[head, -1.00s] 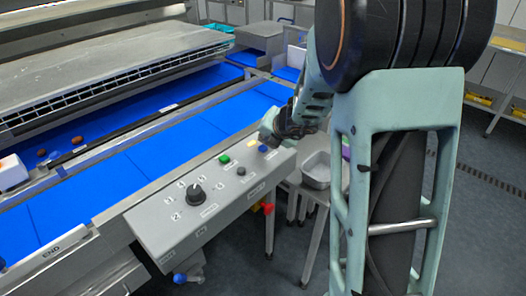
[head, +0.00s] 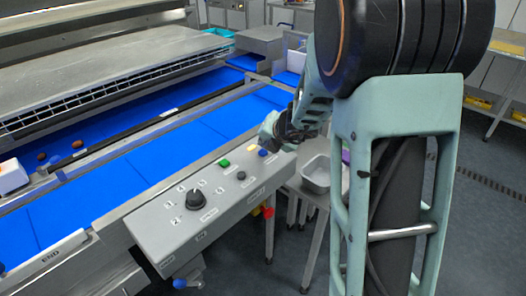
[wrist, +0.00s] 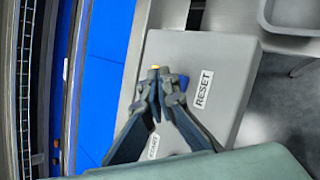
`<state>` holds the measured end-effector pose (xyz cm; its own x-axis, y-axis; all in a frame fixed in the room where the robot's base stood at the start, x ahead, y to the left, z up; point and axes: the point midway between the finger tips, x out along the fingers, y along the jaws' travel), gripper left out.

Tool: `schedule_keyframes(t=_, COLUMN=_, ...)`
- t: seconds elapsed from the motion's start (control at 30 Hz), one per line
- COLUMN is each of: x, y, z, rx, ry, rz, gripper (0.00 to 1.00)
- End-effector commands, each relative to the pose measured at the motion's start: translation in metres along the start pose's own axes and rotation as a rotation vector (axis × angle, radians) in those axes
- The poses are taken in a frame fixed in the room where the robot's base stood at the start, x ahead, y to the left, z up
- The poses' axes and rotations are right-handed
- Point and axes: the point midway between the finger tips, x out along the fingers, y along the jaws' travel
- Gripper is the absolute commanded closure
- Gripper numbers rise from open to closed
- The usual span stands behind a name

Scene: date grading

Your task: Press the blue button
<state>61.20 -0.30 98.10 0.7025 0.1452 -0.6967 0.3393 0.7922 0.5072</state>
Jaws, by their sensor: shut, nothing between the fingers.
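The blue button (head: 263,153) sits near the far right end of the grey control panel (head: 165,222) in the head view. My gripper (head: 267,139) is shut and empty, with its fingertips just above and behind that button in the picture. I cannot tell the exact gap. In the wrist view my closed fingertips (wrist: 164,82) are over the panel, left of a RESET label (wrist: 203,90). A yellow-orange button (wrist: 155,67) shows just past the fingertips.
The panel also carries a green button (head: 224,163), a pale yellow button (head: 251,149), a small black button (head: 241,175) and a black knob (head: 195,199). Blue conveyor belts (head: 150,157) run behind it. A grey bin (head: 317,176) stands to the right.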

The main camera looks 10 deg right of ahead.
Motion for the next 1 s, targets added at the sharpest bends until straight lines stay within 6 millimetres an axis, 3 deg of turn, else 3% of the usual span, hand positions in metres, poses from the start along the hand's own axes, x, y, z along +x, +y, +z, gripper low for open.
schedule_keyframes(t=1.0, x=0.0069, y=-0.0049, z=-0.0051, rx=0.000, ry=0.000, rz=0.000, gripper=1.00)
